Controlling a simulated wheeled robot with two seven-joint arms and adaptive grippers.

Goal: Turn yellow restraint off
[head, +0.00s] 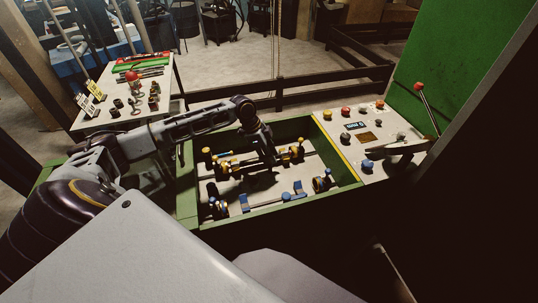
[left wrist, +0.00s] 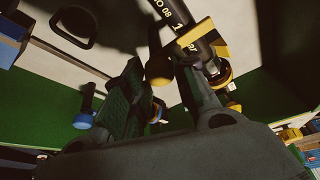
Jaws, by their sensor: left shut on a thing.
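In the head view, the yellow restraint (head: 295,153) lies in the far row of the green-framed tray (head: 188,185), with yellow parts at both ends of a dark hose. My left gripper (head: 268,160) reaches down over this row, near its right part. A yellow clamp piece (left wrist: 202,38) and a black hose with printed marks are just beyond. The knob's lower side is hidden. My right gripper is not identifiable in view.
A control panel (head: 350,150) with coloured buttons stands at the right, beside a red-knobbed lever (head: 419,87). A side table (head: 100,115) with small fittings stands at the left.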

